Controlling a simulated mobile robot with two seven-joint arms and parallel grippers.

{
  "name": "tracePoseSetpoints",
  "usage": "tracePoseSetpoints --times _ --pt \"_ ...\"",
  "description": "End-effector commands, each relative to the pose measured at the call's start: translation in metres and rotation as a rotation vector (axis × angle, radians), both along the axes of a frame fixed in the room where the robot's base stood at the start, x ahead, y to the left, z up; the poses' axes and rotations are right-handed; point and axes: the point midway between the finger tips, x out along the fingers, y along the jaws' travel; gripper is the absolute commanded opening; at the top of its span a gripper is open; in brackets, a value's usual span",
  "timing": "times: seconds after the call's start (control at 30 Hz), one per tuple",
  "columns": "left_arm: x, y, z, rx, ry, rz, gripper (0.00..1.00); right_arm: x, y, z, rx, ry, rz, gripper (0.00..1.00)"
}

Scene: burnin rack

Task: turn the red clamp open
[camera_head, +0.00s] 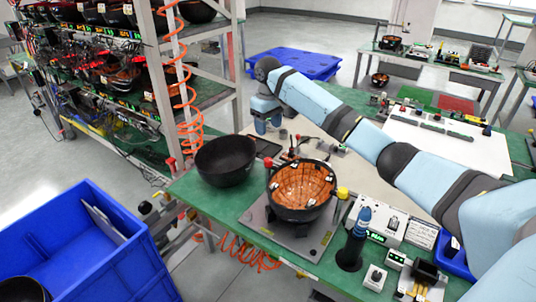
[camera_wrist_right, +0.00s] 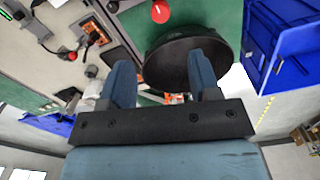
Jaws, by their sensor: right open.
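That view also shows a red round knob (camera_wrist_right: 160,12) beside the black bowl and smaller red-tipped parts (camera_wrist_right: 72,55) at the left; I cannot tell which is the clamp. My left gripper is not in view.
A black bowl (camera_head: 226,160) and a copper-lined bowl (camera_head: 301,187) on a grey plate stand close to the gripper. A dark bottle-shaped tool (camera_head: 355,243) and small boxes are nearer the front. A blue crate (camera_head: 90,255) is at lower left, and a rack (camera_head: 195,60) stands behind.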

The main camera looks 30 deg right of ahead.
Motion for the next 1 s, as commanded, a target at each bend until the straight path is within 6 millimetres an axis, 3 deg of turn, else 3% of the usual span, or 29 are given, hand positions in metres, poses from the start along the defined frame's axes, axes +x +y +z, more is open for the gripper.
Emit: tracePoseSetpoints --times 0.5,0.7,1.0 --pt "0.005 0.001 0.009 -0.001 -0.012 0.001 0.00 -0.001 0.000 -0.103 -0.001 0.002 0.000 0.57" --pt "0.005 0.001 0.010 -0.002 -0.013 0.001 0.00 -0.001 0.000 -0.123 0.000 0.001 0.000 0.57" --pt "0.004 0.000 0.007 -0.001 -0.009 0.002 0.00 -0.001 0.000 -0.128 -0.001 -0.001 0.000 0.57"
